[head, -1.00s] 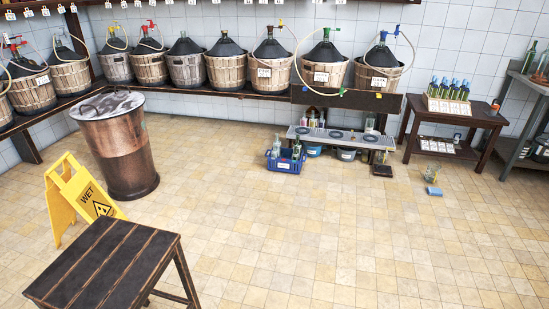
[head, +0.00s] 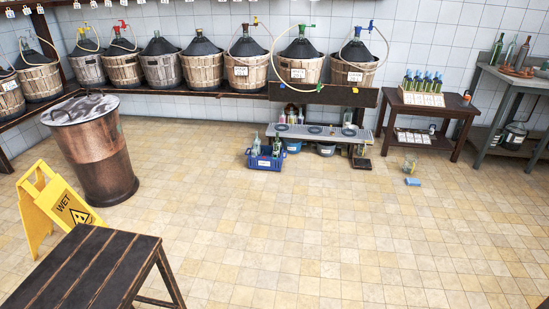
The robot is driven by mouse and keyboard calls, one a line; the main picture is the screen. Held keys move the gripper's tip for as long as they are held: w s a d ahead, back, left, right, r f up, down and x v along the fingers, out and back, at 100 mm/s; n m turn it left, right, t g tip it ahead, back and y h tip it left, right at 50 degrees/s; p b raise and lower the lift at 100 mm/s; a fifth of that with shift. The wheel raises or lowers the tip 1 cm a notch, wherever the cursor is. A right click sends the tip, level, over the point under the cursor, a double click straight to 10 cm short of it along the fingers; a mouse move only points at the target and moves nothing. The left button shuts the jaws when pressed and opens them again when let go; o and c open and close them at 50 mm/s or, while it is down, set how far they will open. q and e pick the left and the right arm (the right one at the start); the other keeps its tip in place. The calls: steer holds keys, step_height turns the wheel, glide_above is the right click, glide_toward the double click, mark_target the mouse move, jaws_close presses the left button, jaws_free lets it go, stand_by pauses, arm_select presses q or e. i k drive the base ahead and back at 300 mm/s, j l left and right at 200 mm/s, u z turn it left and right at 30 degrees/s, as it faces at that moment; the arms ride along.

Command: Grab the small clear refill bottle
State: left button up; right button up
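Several small bottles stand far off, and I cannot tell which one is the small clear refill bottle. A clear bottle (head: 348,118) stands at the right end of the low grey shelf (head: 365,137). Small bottles (head: 291,114) stand at the back of that shelf, left of its middle. A blue crate (head: 262,163) on the floor before the shelf holds a few glass bottles (head: 276,147). A small clear glass vessel (head: 410,164) is on the floor to the right. Neither of my grippers is in view.
A dark stool (head: 85,270) is close at the front left, with a yellow wet-floor sign (head: 62,208) and a copper bin (head: 95,155) behind it. Basketed demijohns (head: 300,66) line the back wall. A side table (head: 430,105) and workbench (head: 515,82) stand right. The middle floor is clear.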

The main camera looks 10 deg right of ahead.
mark_target(255, 150)
steer(key=i+l+z, duration=0.3)
steer(key=i, duration=0.4)
steer(key=i+z, duration=0.3)
steer(key=i, duration=0.35)
steer(key=i+l, duration=0.1)
steer(key=i, duration=1.95)
